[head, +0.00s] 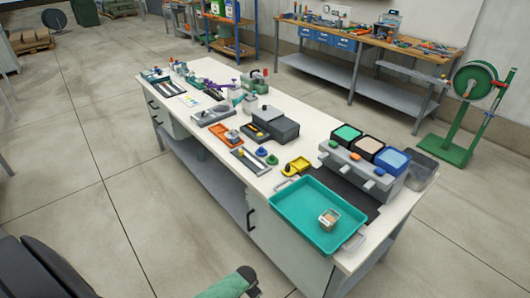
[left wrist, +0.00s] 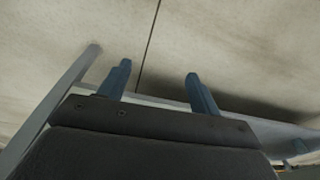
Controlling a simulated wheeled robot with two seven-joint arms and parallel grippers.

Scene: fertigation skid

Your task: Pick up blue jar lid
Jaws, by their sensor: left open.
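Bare floor is behind the fingers there, and no lid shows in that view. My right gripper is in neither view.
A teal tray (head: 290,218) holding a small box stands at the near end. A yellow piece (head: 297,166), a dark grey box (head: 281,127) and an orange tray (head: 221,131) flank the lid. A grey stand with colored-top bins (head: 359,172) is to the right.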

